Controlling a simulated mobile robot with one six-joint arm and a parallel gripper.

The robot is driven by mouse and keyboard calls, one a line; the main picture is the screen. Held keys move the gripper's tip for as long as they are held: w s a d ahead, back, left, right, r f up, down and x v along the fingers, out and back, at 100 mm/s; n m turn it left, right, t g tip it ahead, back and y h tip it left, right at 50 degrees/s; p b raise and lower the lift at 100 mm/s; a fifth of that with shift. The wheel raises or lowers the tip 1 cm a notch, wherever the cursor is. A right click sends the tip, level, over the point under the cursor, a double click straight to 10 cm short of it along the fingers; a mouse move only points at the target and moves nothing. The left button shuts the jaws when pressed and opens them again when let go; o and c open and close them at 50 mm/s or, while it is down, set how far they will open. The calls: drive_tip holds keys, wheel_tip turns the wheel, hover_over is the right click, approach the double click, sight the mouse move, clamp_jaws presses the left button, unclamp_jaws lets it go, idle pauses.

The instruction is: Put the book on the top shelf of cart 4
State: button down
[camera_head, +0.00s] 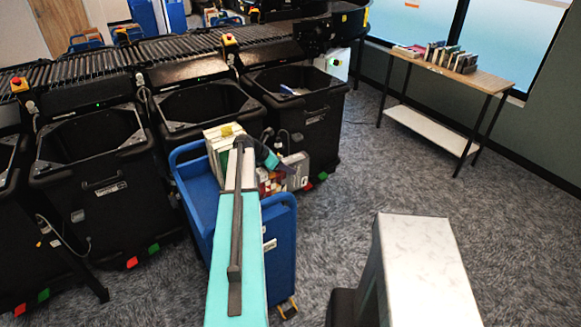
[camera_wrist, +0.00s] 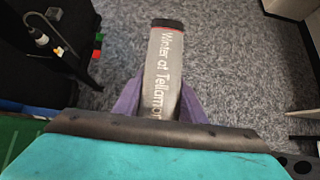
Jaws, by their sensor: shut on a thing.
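A grey book (camera_wrist: 163,70) with "Winter at Tellamor…" on its spine and a red and black end is between the purple fingers of my gripper (camera_wrist: 160,105) in the wrist view. The gripper is shut on it, and bare carpet shows beyond it. In the head view a grey book-like shape (camera_head: 297,171) shows at the arm's end, probably this book. A blue cart (camera_head: 194,190) stands below and behind my arm, with several upright books (camera_head: 220,142) on its upper part. My arm hides much of the cart, and its number cannot be read.
Black bins (camera_head: 103,190) stand in a row along the roller conveyor (camera_head: 190,45), close to the cart's left and back. A wooden table (camera_head: 455,72) with several books is at the back right. Grey carpet (camera_head: 350,190) is clear to the right of the cart.

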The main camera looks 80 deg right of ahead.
drive_tip(key=w+a+f+b, duration=0.3)
drive_tip(key=w+a+b, duration=0.2)
drive_tip(key=w+a, duration=0.7)
drive_tip(key=shift+w+f, duration=0.15)
drive_tip(key=shift+w, duration=1.1)
idle(1.4)
drive_tip(key=shift+f, duration=0.55)
idle(0.9)
drive_tip(key=c, duration=1.1)
unclamp_jaws()
drive_tip(key=shift+o, duration=0.3)
drive_tip(key=shift+f, duration=0.15)
drive_tip(key=b+v, duration=0.3)
drive_tip(key=v, duration=1.1)
drive_tip(key=shift+b, duration=0.4)
